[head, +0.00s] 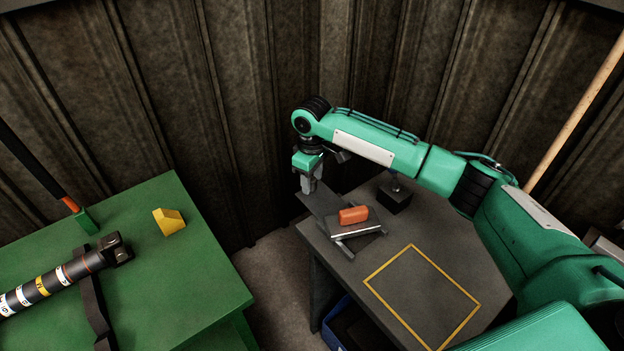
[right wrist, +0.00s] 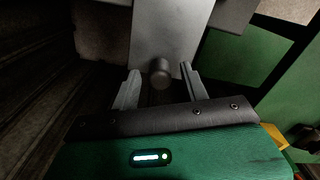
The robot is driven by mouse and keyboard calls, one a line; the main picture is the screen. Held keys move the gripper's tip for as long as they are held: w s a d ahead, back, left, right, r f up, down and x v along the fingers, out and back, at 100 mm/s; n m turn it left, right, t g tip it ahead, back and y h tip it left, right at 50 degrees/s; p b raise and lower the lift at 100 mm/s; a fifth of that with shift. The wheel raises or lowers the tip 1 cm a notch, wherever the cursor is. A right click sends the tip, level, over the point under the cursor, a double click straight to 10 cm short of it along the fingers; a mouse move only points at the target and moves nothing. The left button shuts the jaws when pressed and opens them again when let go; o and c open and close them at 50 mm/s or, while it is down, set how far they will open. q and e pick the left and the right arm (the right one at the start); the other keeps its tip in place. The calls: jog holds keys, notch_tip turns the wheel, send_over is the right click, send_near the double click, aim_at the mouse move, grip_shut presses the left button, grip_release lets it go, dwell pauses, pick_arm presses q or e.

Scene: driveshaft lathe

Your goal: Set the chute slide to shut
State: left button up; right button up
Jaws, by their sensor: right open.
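The chute slide (head: 322,204) looks like a flat grey plate sticking out at the back left of the dark table, beside a small tilted stand. In the right wrist view the grey plate (right wrist: 165,30) runs away from the gripper, with a round dark knob (right wrist: 160,72) at its near end. My right gripper (head: 308,187) points down at the plate's outer end. In the right wrist view its open fingers (right wrist: 158,88) stand on either side of the knob; I cannot tell whether they touch it. My left gripper is not in view.
An orange block (head: 353,215) sits on the stand. Behind it is a dark block with a knob (head: 394,196). A yellow outlined area (head: 422,297) on the dark table is empty. A green table (head: 190,275) at left holds a driveshaft (head: 50,284) and a yellow wedge (head: 169,221).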

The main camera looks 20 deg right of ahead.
aim_at(330, 208)
jog(key=shift+f, duration=0.5)
